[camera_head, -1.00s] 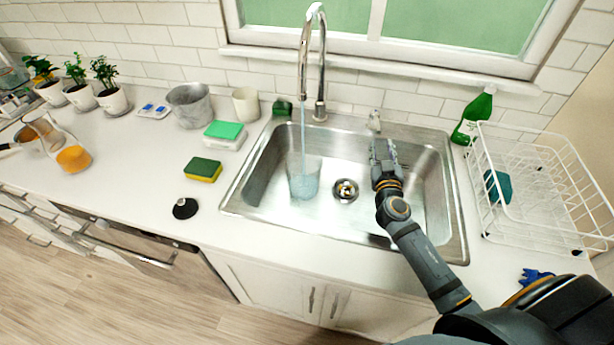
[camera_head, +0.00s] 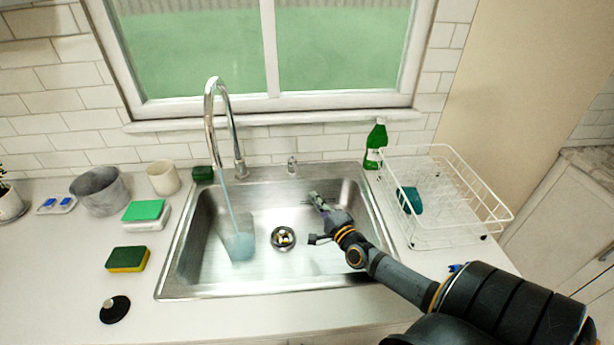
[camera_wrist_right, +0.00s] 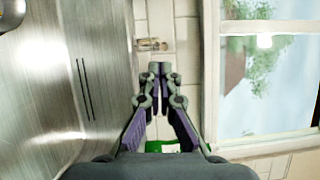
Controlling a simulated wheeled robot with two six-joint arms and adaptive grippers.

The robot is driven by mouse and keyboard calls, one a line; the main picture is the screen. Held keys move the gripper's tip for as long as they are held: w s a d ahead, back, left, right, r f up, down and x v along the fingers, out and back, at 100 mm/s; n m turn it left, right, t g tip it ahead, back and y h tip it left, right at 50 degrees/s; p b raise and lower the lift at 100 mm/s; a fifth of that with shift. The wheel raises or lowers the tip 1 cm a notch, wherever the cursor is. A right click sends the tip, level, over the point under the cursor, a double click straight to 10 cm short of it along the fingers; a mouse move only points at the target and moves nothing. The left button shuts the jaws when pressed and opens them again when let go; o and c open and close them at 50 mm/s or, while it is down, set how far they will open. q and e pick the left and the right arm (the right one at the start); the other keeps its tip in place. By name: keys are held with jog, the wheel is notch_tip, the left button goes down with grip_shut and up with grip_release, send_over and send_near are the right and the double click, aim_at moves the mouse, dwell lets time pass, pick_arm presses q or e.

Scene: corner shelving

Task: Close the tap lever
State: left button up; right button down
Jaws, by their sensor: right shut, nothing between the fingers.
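A chrome gooseneck tap (camera_head: 212,110) stands behind the sink (camera_head: 330,280), and water runs from its spout into a clear cup (camera_head: 240,246) in the basin. A small metal lever (camera_head: 292,165) stands separately on the back rim, right of the tap. It also shows in the right wrist view (camera_wrist_right: 150,44), just beyond my fingertips. My right gripper (camera_head: 316,198) is shut and empty over the basin's back right part, short of the lever; in the right wrist view its fingertips (camera_wrist_right: 159,70) meet. My left gripper is not in view.
A green bottle (camera_head: 375,145) and a white dish rack (camera_head: 440,238) stand right of the sink. A sponge (camera_head: 127,260), a black stopper (camera_head: 114,310), a grey pot (camera_head: 100,190) and a beige cup (camera_head: 162,178) are on the left counter. The window wall rises behind.

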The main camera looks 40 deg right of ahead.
jog(key=d+m+h, duration=0.1)
jog(key=d+m, duration=0.1)
jog(key=b, duration=0.2)
send_near(295, 168)
jog(key=w+d, duration=0.2)
jog(key=w, duration=0.1)
jog(key=shift+w+d+f, duration=0.2)
jog(key=shift+w, duration=0.35)
jog(key=shift+w+a+p, duration=0.25)
jog(key=shift+a+p, duration=0.35)
jog(key=shift+a, duration=0.4)
